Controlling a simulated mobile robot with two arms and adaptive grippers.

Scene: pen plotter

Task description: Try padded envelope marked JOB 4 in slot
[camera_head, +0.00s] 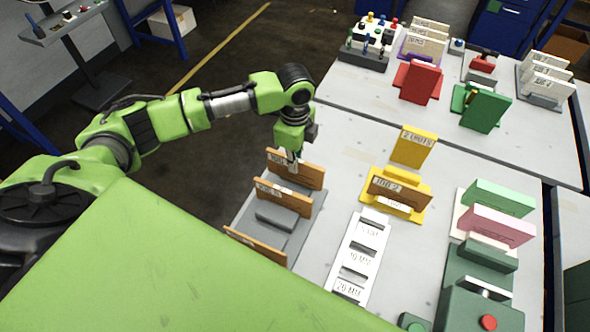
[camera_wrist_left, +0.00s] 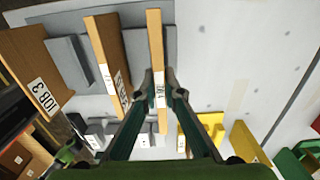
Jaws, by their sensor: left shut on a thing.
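My left gripper (camera_head: 291,163) is shut on the top edge of a brown padded envelope (camera_head: 312,176), the rearmost in a grey rack (camera_head: 310,215). The wrist view shows the fingertips (camera_wrist_left: 167,88) on both sides of this envelope (camera_wrist_left: 155,45). Another brown envelope (camera_head: 298,202) stands in front of it, and one marked JOB 3 (camera_wrist_left: 25,60) is further along. A white slot gauge (camera_head: 345,285) with several slots, some marked in MM, lies right of the rack. My right gripper is not in view.
A brown envelope marked JOB 2 (camera_head: 408,191) stands in a yellow holder (camera_head: 410,214), with a yellow card (camera_head: 412,150) behind. Pink (camera_head: 500,227) and green (camera_head: 505,200) cards stand at the right. A green box with a red button (camera_head: 488,322) is at the front right.

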